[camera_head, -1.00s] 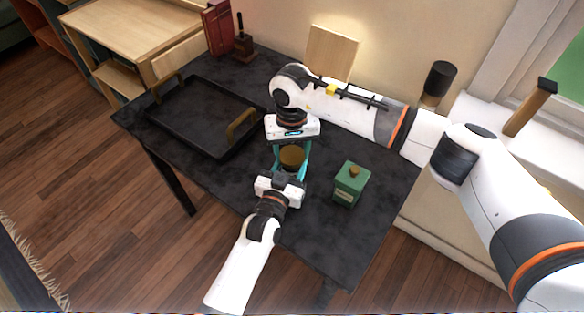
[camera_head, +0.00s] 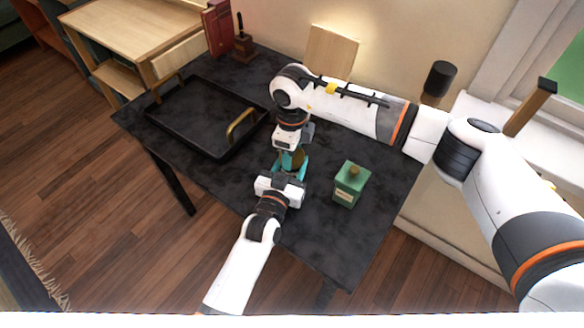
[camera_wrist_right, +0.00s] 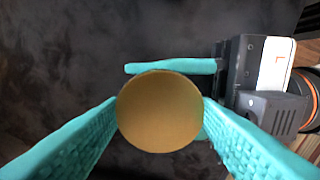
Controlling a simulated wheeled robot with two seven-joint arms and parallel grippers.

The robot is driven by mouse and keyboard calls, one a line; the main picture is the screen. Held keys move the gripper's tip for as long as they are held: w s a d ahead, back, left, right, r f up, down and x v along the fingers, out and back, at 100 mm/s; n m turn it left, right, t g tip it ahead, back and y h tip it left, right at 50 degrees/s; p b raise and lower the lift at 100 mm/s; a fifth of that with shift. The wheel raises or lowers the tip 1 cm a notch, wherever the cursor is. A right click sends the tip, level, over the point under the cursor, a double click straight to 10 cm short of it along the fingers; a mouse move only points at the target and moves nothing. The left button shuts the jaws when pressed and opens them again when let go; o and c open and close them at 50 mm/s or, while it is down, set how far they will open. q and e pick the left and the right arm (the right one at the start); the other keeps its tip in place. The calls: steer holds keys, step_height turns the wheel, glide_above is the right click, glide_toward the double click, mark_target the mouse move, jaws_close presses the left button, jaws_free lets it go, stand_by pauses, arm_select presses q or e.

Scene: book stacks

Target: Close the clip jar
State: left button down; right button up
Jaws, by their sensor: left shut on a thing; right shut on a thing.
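The clip jar shows mainly as a round gold-brown lid (camera_wrist_right: 160,112); in the head view a small brown part of the jar (camera_head: 298,157) shows among the teal fingers. My right gripper (camera_head: 292,158) reaches down from above and is shut on the lid, one finger on each side in the right wrist view. My left gripper (camera_head: 286,172) comes from the near side and is shut on the jar below the lid. In the right wrist view its body is at the right, and its teal finger (camera_wrist_right: 172,67) passes beside the lid. The jar's body and clip are hidden.
A green canister (camera_head: 350,187) with a knob stands right of the grippers. A black tray (camera_head: 190,132) with brass handles lies on the dark table (camera_head: 310,235) at the left. Red books (camera_head: 217,28) and a wooden board (camera_head: 331,50) stand along the back.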

steer(key=m, duration=0.4)
steer(key=shift+m, duration=0.4)
steer(key=m, duration=0.4)
steer(key=shift+m, duration=0.4)
steer(key=m, duration=0.4)
steer(key=shift+m, duration=0.3)
steer(key=m, duration=0.4)
steer(key=shift+m, duration=0.4)
steer(key=o, duration=1.1)
steer(key=shift+o, duration=0.2)
step_height(320, 180, up, 12)
